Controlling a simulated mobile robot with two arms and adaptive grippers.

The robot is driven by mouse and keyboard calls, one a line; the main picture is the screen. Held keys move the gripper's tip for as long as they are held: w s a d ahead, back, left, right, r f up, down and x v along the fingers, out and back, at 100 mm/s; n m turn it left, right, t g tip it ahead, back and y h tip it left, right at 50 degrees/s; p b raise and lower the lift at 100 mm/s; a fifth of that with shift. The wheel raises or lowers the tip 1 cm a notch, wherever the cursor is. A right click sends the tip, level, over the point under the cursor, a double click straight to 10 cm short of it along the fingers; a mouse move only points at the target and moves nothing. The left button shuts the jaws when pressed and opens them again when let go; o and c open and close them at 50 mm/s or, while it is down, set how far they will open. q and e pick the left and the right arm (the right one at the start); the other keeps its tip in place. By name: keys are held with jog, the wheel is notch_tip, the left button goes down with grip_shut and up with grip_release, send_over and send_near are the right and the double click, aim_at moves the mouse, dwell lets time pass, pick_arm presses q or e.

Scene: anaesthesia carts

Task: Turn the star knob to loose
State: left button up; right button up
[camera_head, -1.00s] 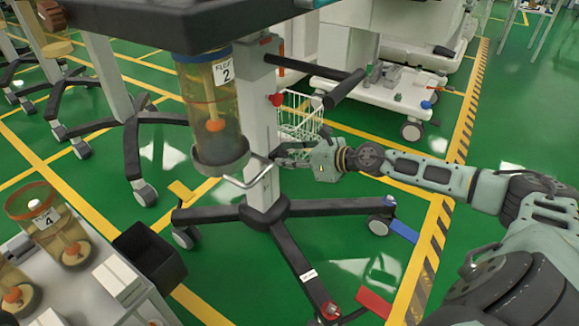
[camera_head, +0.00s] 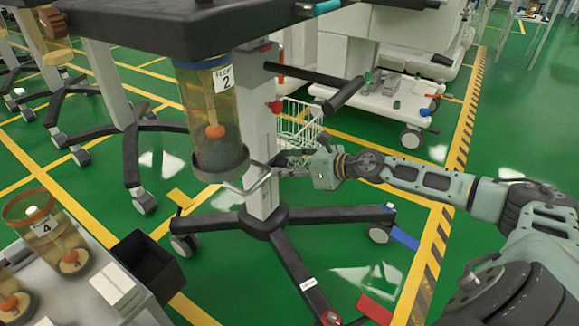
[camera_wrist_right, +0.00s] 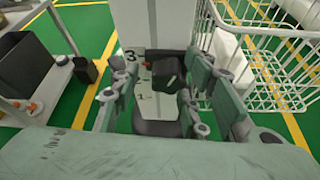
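A black knob (camera_wrist_right: 168,72), which I take for the star knob, shows in the right wrist view in front of the pale column (camera_wrist_right: 140,25) with its number marks. My right gripper (camera_wrist_right: 163,75) is open, with one finger on each side of the knob; I cannot tell whether either finger touches it. In the head view my right gripper (camera_head: 290,162) is beside the right face of the cart's column (camera_head: 262,130), below the black handle bar. The knob is hidden there behind the fingers. My left gripper is not in view.
A white wire basket (camera_head: 300,122) hangs close behind the right gripper. Black base legs (camera_head: 300,270) spread over the green floor.

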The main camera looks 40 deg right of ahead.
jog(key=shift+s+d, duration=0.1)
jog(key=v, duration=1.1)
jog(key=shift+s+r, duration=0.25)
jog(key=shift+s, duration=0.05)
dwell(0.7)
dwell(0.4)
